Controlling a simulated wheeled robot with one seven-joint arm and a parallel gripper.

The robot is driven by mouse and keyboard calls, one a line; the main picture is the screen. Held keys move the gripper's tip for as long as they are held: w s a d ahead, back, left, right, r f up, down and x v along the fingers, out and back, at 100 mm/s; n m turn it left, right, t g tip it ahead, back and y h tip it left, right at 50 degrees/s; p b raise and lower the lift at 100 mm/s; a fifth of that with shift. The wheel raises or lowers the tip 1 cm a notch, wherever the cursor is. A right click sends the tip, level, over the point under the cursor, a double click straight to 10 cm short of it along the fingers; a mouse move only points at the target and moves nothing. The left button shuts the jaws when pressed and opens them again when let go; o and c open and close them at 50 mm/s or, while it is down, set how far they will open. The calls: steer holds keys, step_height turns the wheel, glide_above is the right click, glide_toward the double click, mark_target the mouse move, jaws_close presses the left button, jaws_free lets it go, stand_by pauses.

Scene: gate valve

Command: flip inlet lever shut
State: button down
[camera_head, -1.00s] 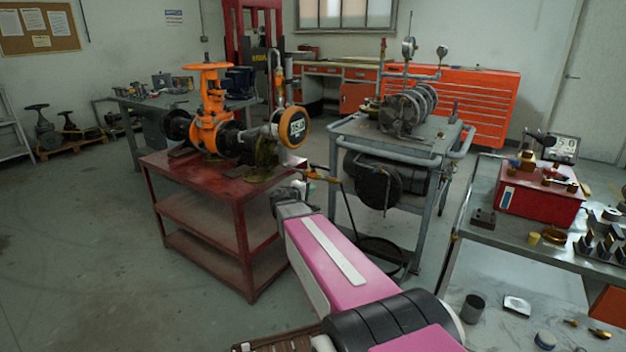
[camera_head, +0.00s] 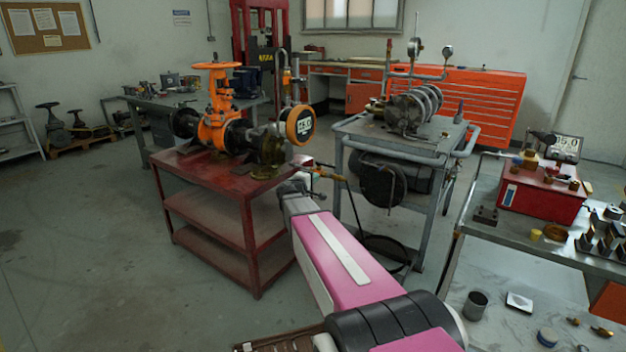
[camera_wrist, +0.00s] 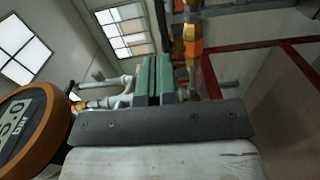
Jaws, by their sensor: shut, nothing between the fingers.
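The orange gate valve (camera_head: 217,105) stands on the red table, with a round orange-rimmed digital gauge (camera_head: 301,125) at its right end. A thin yellow-orange lever (camera_head: 318,172) sticks out to the right below the gauge. My gripper (camera_wrist: 155,75) is shut and empty, its green fingers together. In the head view it is mostly hidden by my arm, just below the gauge and close to the lever. The wrist view shows the gauge (camera_wrist: 22,125) at left and an orange and brass fitting (camera_wrist: 193,45) right of the fingers. I cannot tell whether the fingers touch the lever.
The red table (camera_head: 205,185) has open shelves below. A grey cart (camera_head: 400,150) with a pump stands to the right. A workbench (camera_head: 590,240) with a red box (camera_head: 540,200) and small parts is at far right. The floor at left is clear.

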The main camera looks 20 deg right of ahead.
mark_target(331, 167)
steer(key=x, duration=1)
steer(key=shift+w+d, duration=0.15)
steer(key=shift+d, duration=0.05)
